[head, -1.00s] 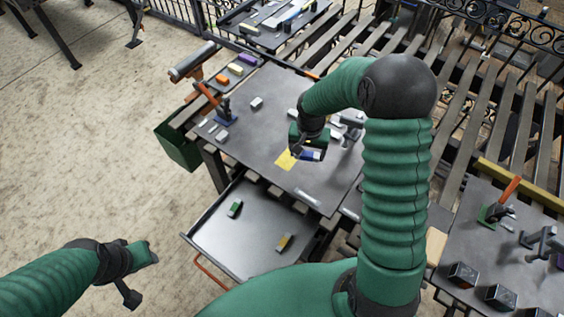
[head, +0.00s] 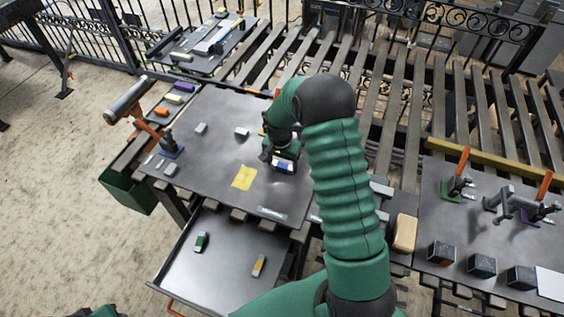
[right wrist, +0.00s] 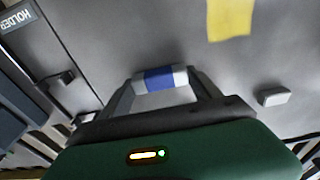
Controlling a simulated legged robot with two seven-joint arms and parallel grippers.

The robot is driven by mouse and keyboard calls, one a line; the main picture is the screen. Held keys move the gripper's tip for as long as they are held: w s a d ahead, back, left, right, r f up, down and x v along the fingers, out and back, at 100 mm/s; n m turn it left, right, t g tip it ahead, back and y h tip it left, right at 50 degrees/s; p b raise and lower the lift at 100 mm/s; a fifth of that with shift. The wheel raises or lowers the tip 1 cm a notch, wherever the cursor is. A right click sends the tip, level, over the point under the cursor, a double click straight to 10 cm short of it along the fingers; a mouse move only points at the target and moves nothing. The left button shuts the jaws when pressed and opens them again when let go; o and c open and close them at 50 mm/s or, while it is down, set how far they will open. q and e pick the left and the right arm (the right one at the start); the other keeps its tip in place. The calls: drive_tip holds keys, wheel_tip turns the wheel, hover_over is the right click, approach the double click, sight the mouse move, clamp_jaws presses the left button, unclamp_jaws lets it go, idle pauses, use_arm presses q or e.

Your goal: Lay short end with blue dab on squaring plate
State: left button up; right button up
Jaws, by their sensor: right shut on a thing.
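My right gripper (head: 284,160) is over the dark grey bench top (head: 215,125), right of a yellow square (head: 243,177). It is shut on a short pale piece with a blue band (head: 283,167). In the right wrist view the piece (right wrist: 158,79) lies crosswise between the two fingertips, blue in its middle and pale at both ends. It looks close to the grey surface; I cannot tell whether it touches. No label marks the squaring plate, so I cannot tell which surface it is. Only a sliver of my left arm shows at the bottom left; its fingers are out of frame.
Loose pale blocks (head: 242,132) and an orange-handled clamp (head: 165,145) are on the bench. A lower tray (head: 215,270) holds a green-marked piece (head: 201,242) and a yellow-marked piece (head: 259,265). Another bench (head: 465,215) with clamps and dark cubes stands right.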

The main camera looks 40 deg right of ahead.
drive_tip(key=shift+f, duration=0.5)
idle(0.3)
drive_tip(key=o, duration=2.1)
wheel_tip(320, 180, up, 17)
drive_tip(key=a+b, duration=0.1)
drive_tip(key=shift+s+a+f, duration=0.15)
drive_tip(key=shift+s+a, duration=0.25)
drive_tip(key=shift+s, duration=0.05)
